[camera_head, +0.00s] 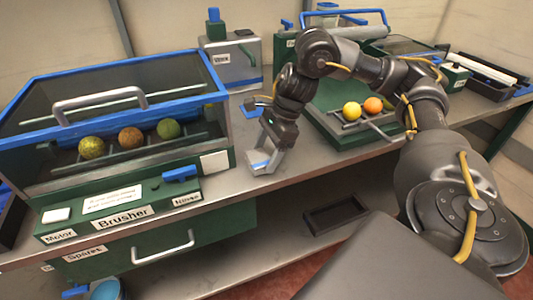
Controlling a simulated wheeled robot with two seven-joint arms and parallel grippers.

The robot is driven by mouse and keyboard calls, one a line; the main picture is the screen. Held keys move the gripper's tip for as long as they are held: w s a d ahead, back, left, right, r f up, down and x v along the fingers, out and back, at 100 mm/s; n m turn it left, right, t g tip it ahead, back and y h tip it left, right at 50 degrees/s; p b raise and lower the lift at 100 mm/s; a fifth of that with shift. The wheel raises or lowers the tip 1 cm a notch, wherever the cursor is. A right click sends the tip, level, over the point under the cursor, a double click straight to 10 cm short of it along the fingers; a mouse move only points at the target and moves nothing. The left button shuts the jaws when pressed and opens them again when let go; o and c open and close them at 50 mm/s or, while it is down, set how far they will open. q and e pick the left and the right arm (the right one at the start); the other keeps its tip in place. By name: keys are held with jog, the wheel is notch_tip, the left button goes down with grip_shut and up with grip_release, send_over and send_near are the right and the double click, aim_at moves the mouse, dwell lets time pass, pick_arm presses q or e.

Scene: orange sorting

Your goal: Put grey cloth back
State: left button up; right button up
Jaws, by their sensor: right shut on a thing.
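My right gripper (268,161) reaches down from the right arm to the metal bench top, just right of the Brusher machine. It is shut on a small light grey piece with a bluish patch, which looks like the grey cloth (256,158). The cloth is low, at or just above the bench top; whether it touches the bench I cannot tell. The fingers hide part of it. My left gripper is not in view.
The Brusher (125,217) at left holds several fruits under a blue-edged cover. A grey tank (231,62) stands at the back. An empty dark tray (336,214) lies on the lower shelf.

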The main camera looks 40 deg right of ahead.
dwell(0.3)
jog(key=shift+f, duration=0.2)
jog(key=o, duration=0.9)
jog(key=shift+r, duration=0.1)
